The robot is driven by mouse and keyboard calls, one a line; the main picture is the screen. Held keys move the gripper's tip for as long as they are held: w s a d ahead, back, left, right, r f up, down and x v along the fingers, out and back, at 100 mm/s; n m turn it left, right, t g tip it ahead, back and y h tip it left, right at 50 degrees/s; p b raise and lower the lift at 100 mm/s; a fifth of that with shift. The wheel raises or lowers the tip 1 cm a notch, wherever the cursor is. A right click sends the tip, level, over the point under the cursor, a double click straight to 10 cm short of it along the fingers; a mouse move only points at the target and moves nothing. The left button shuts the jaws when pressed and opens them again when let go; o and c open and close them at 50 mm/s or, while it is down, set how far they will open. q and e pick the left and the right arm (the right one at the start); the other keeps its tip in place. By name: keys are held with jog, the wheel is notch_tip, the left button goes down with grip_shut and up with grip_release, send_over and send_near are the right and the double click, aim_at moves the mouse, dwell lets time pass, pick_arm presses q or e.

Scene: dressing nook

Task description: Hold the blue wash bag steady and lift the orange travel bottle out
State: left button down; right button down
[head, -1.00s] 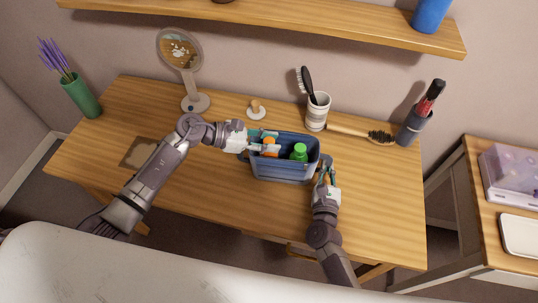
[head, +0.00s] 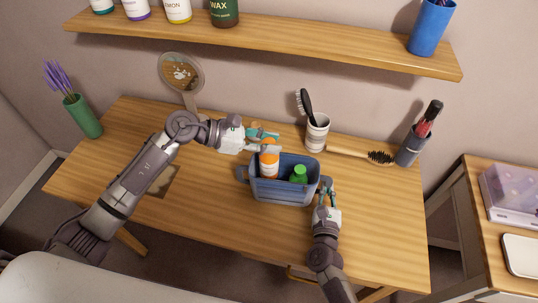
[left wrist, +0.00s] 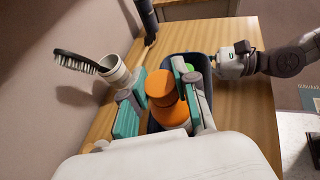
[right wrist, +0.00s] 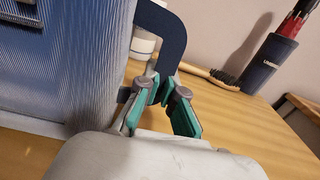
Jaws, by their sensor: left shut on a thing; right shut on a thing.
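The blue wash bag (head: 284,191) stands open on the wooden table. The orange travel bottle (head: 269,165) is upright at the bag's left side, its orange top and white label above the rim; its lower end is hidden inside. My left gripper (head: 265,141) is shut on the bottle's upper part. In the left wrist view the bottle (left wrist: 161,88) sits between its teal pads. My right gripper (head: 327,196) is shut on the bag's right handle, a dark blue loop (right wrist: 174,47) in the right wrist view. A green-capped bottle (head: 299,174) stays inside the bag.
A mirror (head: 181,74) and green vase (head: 84,117) are left. A shelf (head: 270,42) hangs above.

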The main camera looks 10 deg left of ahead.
pick_arm(q)
notch_tip(320, 180, up, 10)
jog(key=shift+f, duration=0.2)
pick_arm(e)
jog(key=c, duration=1.2)
grip_release()
jog(key=shift+c, duration=0.2)
jog(key=s, duration=1.2)
jog(key=shift+d+r, duration=0.1)
jog(key=shift+d, duration=0.1)
pick_arm(q)
jog(key=shift+f, duration=0.1)
pick_arm(e)
jog(key=shift+s, duration=0.1)
